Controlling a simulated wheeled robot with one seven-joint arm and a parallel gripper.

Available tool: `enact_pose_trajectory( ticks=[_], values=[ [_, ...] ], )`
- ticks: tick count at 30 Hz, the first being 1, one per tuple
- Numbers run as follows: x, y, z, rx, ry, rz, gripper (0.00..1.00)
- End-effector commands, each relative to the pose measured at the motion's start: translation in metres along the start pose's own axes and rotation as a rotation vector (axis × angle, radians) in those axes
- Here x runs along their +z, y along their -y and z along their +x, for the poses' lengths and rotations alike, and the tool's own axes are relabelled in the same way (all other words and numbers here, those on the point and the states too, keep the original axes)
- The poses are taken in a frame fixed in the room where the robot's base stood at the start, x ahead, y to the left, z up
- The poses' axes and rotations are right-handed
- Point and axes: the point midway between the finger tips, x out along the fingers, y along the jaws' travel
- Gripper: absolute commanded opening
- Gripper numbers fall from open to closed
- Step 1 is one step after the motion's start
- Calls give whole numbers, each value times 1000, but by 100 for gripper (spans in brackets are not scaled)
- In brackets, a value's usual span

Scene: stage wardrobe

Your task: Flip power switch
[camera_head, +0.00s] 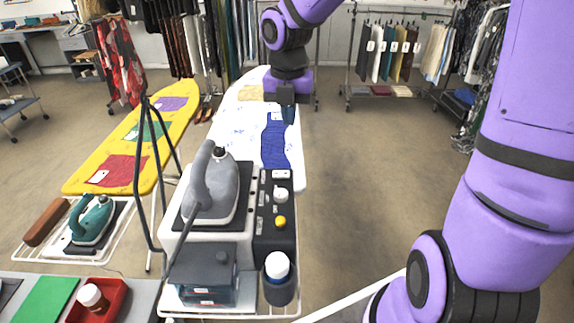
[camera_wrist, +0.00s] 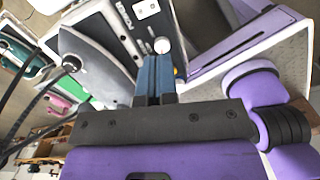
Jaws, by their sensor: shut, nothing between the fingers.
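The control panel (camera_head: 276,222) is a dark strip on the right side of the white steam station (camera_head: 170,239). A white switch plate (camera_head: 281,174), which looks like the power switch, sits at its far end. It also shows at the top of the wrist view (camera_wrist: 147,8). A light round knob (camera_head: 281,195) and a yellow button (camera_head: 281,222) lie nearer. My gripper (camera_head: 289,119) has blue fingers, shut and empty, beyond the panel's far end in the head view. In the wrist view my fingertips (camera_wrist: 154,58) appear just below the knob (camera_wrist: 162,45); contact cannot be told.
A grey iron (camera_head: 216,187) stands left of the panel, and a white-capped bottle (camera_head: 277,265) at its near end. A yellow board (camera_head: 120,150) and teal iron (camera_head: 92,221) stand left. Floor at right is open.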

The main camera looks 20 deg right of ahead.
Motion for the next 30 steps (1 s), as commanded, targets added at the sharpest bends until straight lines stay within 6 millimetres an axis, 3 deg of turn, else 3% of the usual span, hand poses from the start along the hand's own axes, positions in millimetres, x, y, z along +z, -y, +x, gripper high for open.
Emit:
enact_pose_trajectory(
  ticks=[7,21,26,30],
  values=[
    [7,-10,9,22,-32,-165,0],
    [7,-10,13,24,-34,-181,0],
    [6,-10,29,23,-37,-181,0],
    [4,-11,54,22,-39,-183,0]
  ],
)
